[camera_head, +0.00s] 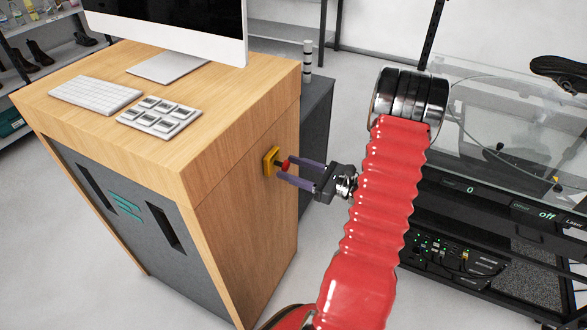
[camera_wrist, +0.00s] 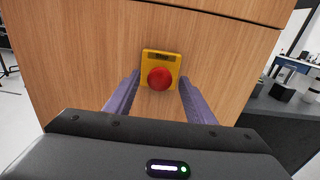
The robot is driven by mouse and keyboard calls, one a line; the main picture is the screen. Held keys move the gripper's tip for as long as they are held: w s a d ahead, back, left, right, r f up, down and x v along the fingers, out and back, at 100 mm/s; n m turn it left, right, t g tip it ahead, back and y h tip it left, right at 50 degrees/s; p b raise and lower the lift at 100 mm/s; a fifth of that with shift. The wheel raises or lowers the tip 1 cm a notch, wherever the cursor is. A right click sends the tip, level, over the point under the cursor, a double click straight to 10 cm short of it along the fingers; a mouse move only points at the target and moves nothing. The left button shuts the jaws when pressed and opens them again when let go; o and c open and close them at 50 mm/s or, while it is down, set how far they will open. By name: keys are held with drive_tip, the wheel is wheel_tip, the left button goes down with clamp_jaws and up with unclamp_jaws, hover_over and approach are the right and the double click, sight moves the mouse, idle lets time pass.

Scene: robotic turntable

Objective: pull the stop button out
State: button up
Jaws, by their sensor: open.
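The stop button is a red round knob (camera_wrist: 160,78) on a yellow base plate (camera_head: 271,161), fixed to the wooden side of the desk cabinet. My gripper (camera_head: 284,170) is at the button, with its two purple fingers spread apart. In the wrist view, the fingers (camera_wrist: 160,92) lie to the left and right of the red knob, with a gap on each side. The knob sits between the fingers near their tips. In the head view the near finger is just below the knob and the far finger just above it.
The wooden cabinet (camera_head: 240,180) carries a monitor (camera_head: 170,25), a keyboard (camera_head: 96,93) and a button pad (camera_head: 160,117). A grey cabinet (camera_head: 317,120) stands behind it. A glass-topped machine (camera_head: 500,130) stands at the right. Open floor lies in front of the cabinet.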

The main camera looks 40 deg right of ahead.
drive_tip(key=shift+s, duration=0.1)
drive_tip(key=v, duration=1.3)
drive_tip(key=shift+s, duration=0.3)
